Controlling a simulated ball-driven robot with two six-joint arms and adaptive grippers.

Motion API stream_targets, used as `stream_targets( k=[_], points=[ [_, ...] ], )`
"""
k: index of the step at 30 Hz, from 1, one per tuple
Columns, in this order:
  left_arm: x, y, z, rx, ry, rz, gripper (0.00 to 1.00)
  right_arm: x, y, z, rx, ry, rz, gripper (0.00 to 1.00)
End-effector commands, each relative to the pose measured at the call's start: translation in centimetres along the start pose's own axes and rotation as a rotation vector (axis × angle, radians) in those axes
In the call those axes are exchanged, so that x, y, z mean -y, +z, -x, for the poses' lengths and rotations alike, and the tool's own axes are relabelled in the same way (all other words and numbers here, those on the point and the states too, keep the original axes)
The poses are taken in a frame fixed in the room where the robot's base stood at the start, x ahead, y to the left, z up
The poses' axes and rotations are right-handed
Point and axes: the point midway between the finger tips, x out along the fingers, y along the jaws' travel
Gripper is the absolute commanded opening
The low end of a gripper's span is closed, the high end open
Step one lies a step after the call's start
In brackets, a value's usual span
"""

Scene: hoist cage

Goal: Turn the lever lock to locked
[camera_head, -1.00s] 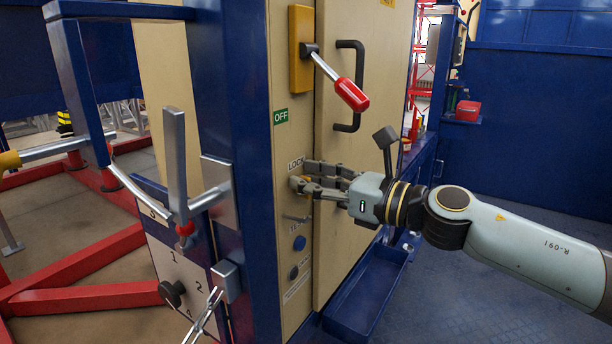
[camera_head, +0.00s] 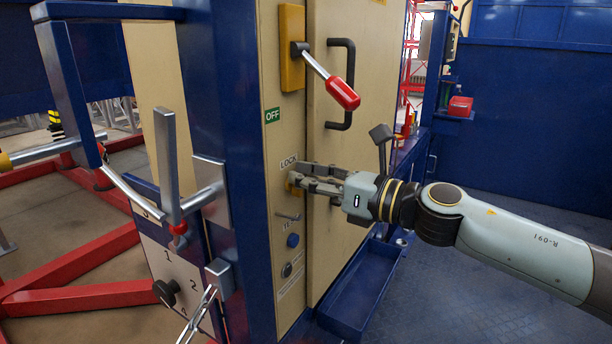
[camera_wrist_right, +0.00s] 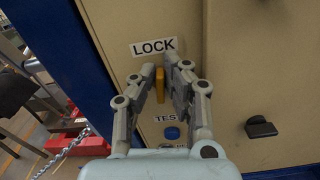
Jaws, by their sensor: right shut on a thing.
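The lever lock shows as a small yellow-orange lever (camera_wrist_right: 159,85) under the LOCK label (camera_wrist_right: 154,47) on the beige panel. It stands about upright in the right wrist view. In the head view only a small orange part (camera_head: 292,178) shows beside my fingers. My right gripper (camera_head: 297,177) reaches in from the right and is shut on the lever; in the right wrist view its fingers (camera_wrist_right: 162,80) stand on either side of it. The fingers hide part of the lever in the head view. My left gripper is not in view.
Above are a red-handled lever (camera_head: 342,93) and a black door handle (camera_head: 344,85). A blue post (camera_head: 225,120) borders the panel's left. Open floor lies at the right.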

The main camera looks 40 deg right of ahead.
Motion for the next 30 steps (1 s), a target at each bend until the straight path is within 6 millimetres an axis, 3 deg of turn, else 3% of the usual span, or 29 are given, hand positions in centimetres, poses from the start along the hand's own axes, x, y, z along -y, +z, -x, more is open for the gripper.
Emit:
stream_targets(
  k=[30],
  points=[
    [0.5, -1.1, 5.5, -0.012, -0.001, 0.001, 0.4, 1.4, 0.1, -0.3, 0.01, 0.003, -0.944, 0.0]
  ],
)
